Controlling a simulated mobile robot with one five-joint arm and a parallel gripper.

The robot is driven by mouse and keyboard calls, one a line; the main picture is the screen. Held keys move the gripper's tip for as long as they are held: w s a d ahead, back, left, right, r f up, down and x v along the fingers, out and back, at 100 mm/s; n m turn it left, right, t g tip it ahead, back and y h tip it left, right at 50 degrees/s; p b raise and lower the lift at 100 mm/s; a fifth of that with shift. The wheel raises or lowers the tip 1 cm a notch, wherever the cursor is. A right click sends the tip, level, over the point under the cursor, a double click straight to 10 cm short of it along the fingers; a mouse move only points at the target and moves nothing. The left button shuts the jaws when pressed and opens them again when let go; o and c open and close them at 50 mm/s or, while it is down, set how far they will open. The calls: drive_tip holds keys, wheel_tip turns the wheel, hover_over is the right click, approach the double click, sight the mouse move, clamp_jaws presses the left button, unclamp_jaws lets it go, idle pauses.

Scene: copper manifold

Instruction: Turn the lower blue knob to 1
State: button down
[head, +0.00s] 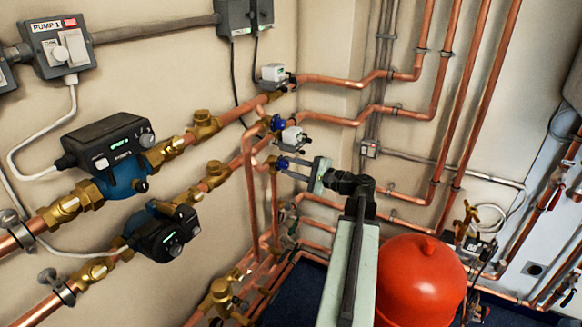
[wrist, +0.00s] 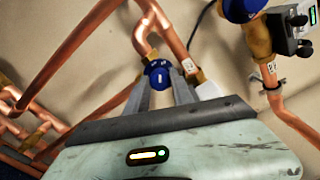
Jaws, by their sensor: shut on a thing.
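The lower blue knob (wrist: 157,76) shows in the wrist view on a brass and copper pipe fitting, between the two finger tips. My gripper (wrist: 161,80) is shut on it, one grey finger on each side. White marks on the knob are too small to read, so its setting cannot be told.
A small white-topped box (head: 293,138) sits just above my fingers. Two pumps (head: 110,150) (head: 165,235) are on the left. Copper pipes (head: 330,118) run close around my gripper. A red tank (head: 420,275) stands to the right of my arm.

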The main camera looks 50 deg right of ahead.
drive_tip(key=n, duration=0.4)
drive_tip(key=shift+n, duration=0.3)
idle(0.3)
drive_tip(key=c, duration=1.1)
unclamp_jaws()
drive_tip(key=shift+s, duration=0.15)
drive_tip(key=v, duration=0.7)
drive_tip(key=shift+s, duration=0.3)
drive_tip(key=shift+s+d+f, duration=0.1)
